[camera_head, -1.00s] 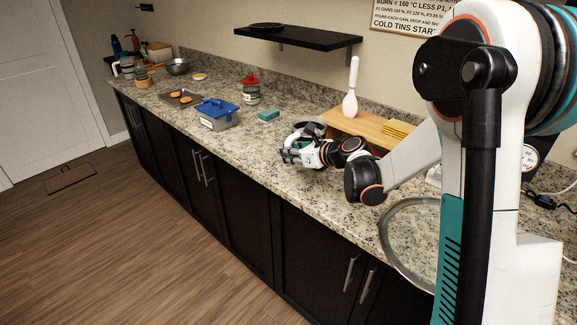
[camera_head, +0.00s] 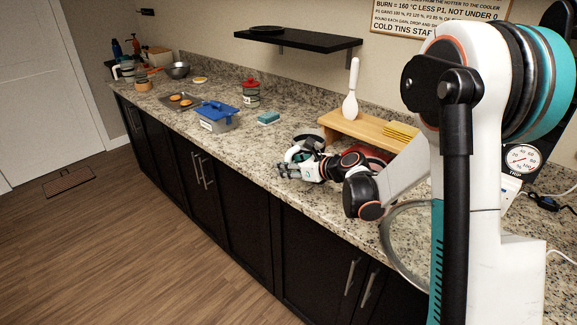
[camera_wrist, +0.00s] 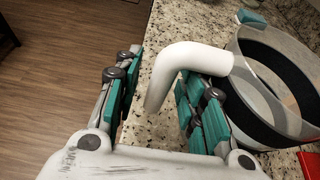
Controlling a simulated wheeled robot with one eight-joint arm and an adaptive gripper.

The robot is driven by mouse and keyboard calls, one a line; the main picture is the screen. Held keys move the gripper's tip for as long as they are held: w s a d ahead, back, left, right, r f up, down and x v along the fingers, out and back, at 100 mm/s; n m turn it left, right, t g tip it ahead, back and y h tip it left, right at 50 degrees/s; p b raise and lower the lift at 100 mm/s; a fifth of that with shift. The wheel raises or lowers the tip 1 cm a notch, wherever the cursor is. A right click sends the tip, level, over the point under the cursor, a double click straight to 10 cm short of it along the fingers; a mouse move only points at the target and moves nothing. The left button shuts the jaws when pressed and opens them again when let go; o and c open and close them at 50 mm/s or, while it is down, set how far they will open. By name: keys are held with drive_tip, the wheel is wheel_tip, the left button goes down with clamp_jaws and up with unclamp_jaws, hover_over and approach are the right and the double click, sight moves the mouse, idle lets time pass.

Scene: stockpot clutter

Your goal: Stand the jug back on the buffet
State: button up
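The jug (camera_wrist: 275,85) is at the right of the wrist view, with a clear wall, a dark band and a curved white handle (camera_wrist: 190,58). In the head view the jug (camera_head: 309,140) is on the granite buffet (camera_head: 250,160), partly hidden behind my gripper (camera_head: 287,170). In the wrist view my gripper (camera_wrist: 158,95) has its teal-padded fingers apart, with the handle between them. The handle is close to the right finger, and a gap shows to the left finger. I cannot tell whether the jug is upright or tilted.
A blue-lidded box (camera_head: 216,116), a sponge (camera_head: 269,118) and a red-lidded jar (camera_head: 251,93) stand to the left. The front edge is close to my gripper.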

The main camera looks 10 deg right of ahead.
drive_tip(key=shift+r, duration=0.1)
drive_tip(key=shift+s+d+r, duration=0.15)
drive_tip(key=p+v, duration=0.3)
drive_tip(key=v, duration=0.8)
drive_tip(key=shift+s, duration=0.25)
drive_tip(key=shift+d, duration=0.15)
